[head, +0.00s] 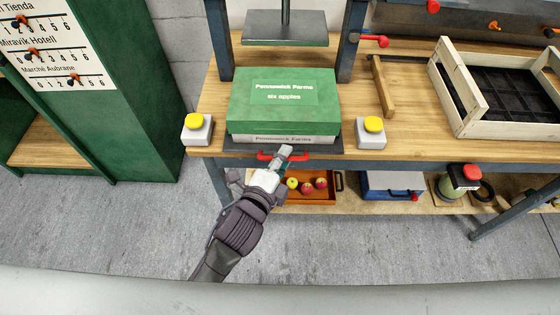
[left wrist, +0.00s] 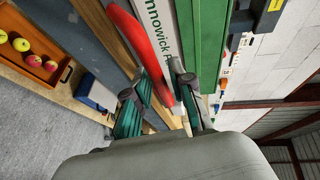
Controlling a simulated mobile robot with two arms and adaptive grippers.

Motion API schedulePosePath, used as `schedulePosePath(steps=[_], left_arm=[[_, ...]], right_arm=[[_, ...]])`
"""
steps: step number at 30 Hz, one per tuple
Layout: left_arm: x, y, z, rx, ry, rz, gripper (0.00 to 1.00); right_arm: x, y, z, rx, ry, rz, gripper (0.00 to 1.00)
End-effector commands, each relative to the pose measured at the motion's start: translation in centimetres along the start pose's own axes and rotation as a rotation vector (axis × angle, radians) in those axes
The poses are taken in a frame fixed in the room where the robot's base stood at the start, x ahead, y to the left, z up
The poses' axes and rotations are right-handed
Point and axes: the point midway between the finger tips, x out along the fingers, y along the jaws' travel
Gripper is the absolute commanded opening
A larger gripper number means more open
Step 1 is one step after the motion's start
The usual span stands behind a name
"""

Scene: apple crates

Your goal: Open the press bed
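The press bed (head: 325,147) is a dark plate at the bench's front edge, under the press. A red handle (head: 301,157) runs along its front and also shows in the left wrist view (left wrist: 143,45). A closed green box (head: 245,110) lettered "six apples" sits on the bed. My left gripper (head: 286,152) is at the handle, in front of the box. In the left wrist view its two fingers (left wrist: 163,88) are spread, with the end of the handle between them. I cannot tell whether they touch it. My right gripper is not in view.
The press plate (head: 285,28) hangs above and behind the box. Yellow buttons on white blocks flank the bed, left (head: 194,121) and right (head: 373,125). A wooden crate (head: 468,128) stands at right. An orange tray of apples (head: 325,200) sits on the lower shelf.

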Motion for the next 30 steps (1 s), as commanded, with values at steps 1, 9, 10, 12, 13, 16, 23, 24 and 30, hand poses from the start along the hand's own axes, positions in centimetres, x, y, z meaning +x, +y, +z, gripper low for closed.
schedulePosePath(steps=[1,9,10,12,13,16,23,24,30], left_arm=[[-0.3,0.1,0.0,0.000,0.000,0.001,0.23],[-4.9,0.2,0.0,-0.001,0.000,0.005,0.23],[-5.6,0.2,0.0,-0.001,0.000,0.004,0.23],[-7.1,0.2,0.0,-0.002,0.000,0.005,0.23],[-7.8,0.2,0.0,-0.001,0.000,0.006,0.23],[-9.5,0.2,0.0,-0.001,0.000,0.005,0.23],[-11.7,0.1,0.0,-0.001,0.000,0.002,0.23],[-11.9,0.1,0.0,-0.001,0.000,0.002,0.23],[-11.9,0.1,0.0,0.000,0.000,0.001,0.23]], right_arm=[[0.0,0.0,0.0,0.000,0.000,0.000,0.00],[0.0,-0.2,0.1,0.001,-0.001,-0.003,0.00],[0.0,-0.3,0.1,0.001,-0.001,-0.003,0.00],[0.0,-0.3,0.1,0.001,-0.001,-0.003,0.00],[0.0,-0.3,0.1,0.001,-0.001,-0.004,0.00],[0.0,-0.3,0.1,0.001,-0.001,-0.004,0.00],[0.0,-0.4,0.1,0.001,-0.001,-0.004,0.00],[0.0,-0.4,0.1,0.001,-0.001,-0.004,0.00],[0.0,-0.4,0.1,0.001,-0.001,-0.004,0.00]])
